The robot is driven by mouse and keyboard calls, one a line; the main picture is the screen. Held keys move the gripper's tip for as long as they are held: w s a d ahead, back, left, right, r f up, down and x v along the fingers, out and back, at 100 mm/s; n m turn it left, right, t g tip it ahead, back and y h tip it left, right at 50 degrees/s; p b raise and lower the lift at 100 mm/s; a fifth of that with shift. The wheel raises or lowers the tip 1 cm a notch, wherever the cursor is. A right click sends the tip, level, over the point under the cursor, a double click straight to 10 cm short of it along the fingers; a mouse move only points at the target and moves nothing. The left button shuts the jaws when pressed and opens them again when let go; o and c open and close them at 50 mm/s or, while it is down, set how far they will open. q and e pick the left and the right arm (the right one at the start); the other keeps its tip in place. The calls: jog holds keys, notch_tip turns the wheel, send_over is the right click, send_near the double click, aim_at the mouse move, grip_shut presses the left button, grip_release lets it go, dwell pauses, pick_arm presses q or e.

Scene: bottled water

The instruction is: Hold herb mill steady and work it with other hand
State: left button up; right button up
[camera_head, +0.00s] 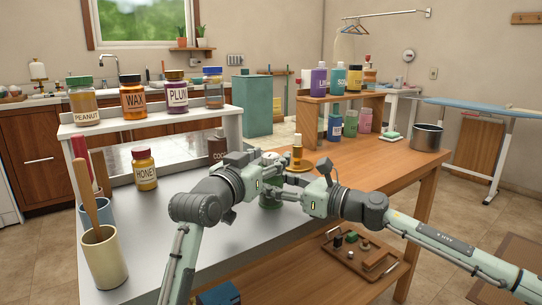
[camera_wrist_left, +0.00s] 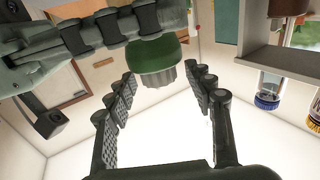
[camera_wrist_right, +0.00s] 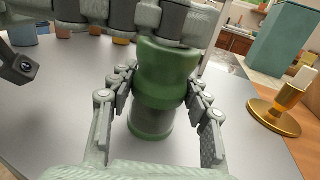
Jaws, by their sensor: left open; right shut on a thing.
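The herb mill (camera_head: 268,203) stands upright on the grey counter, mostly hidden by my grippers in the head view. In the right wrist view the mill (camera_wrist_right: 165,75) has a green upper body and a dark grey lower part. My right gripper (camera_wrist_right: 157,80) is shut on it, with a finger at each side. My left gripper (camera_head: 266,178) is over the mill's top. In the left wrist view the left gripper (camera_wrist_left: 162,85) is open, with the mill's green part and ridged grey end (camera_wrist_left: 158,74) just beyond its fingertips, apparently not gripped.
A brass stand (camera_wrist_right: 280,110) is close to the right of the mill. A honey jar (camera_head: 145,170) and a cream utensil cup (camera_head: 104,257) are at the left. A steel pot (camera_head: 427,138) is on the wooden counter. The front counter is mostly clear.

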pick_arm(q)
jog(key=shift+x, duration=0.8)
jog(key=shift+c, duration=0.5)
jog(key=c, duration=1.1)
jog(key=shift+m+g+h, duration=0.6)
jog(key=shift+m+h, duration=0.2)
jog(key=shift+h, duration=0.3)
jog(key=o, duration=1.2)
